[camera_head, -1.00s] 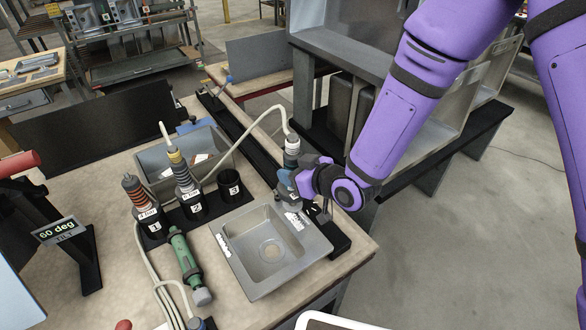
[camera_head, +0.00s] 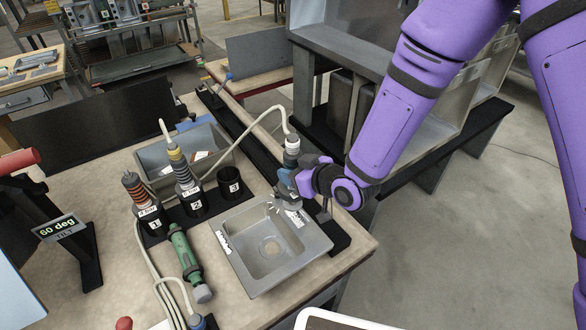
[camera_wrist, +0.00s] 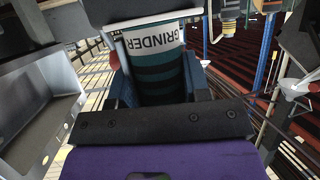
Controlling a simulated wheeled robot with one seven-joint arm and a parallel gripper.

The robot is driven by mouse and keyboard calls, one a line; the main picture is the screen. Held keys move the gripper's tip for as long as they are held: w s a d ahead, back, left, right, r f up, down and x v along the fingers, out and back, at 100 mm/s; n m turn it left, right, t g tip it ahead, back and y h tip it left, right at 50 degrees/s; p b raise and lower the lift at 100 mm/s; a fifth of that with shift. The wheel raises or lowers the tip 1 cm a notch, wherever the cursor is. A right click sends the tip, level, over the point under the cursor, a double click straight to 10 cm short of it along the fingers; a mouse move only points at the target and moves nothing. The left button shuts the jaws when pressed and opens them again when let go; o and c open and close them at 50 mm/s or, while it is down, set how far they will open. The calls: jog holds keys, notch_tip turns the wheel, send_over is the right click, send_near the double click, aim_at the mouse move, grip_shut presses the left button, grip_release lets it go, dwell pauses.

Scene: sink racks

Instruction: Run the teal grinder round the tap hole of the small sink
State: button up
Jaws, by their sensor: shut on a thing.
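The small grey sink (camera_head: 238,268) lies near the front edge of the bench, with pale labels on its rim. My gripper (camera_head: 287,184) is at its back right corner, shut on the teal grinder (camera_head: 291,160). The grinder stands roughly upright, with a pale cable from its top. Its lower end is at the sink's back rim, where small pale streaks like sparks show. The tap hole is hidden there. In the wrist view the grinder (camera_wrist: 155,75) shows dark teal bands and a white GRINDER label between my fingers.
Holder 1 (camera_head: 154,226) and holder 2 (camera_head: 193,204) carry tools; holder 3 (camera_head: 230,183) is empty. A green tool (camera_head: 184,255) lies left of the sink. Another sink (camera_head: 150,158) is behind. A 60 deg tilt sign (camera_head: 60,228) stands at left. The grinder's cable loops over the bench.

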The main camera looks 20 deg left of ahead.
aim_at(295, 159)
jog(key=shift+f, duration=0.15)
jog(key=shift+s+d, duration=0.55)
jog(key=shift+d, duration=0.1)
jog(key=shift+s+d+f, duration=0.1)
jog(key=shift+s+d, duration=0.5)
jog(key=shift+d, duration=0.1)
jog(key=shift+s+d+r, duration=0.15)
jog(key=shift+d+r, duration=0.05)
jog(key=shift+r, duration=1)
jog(key=shift+s+d+r, duration=0.15)
jog(key=shift+s+r, duration=0.05)
jog(key=shift+r, duration=1.05)
jog(key=shift+s+d+r, duration=0.15)
jog(key=shift+d+r, duration=0.05)
jog(key=shift+r, duration=1)
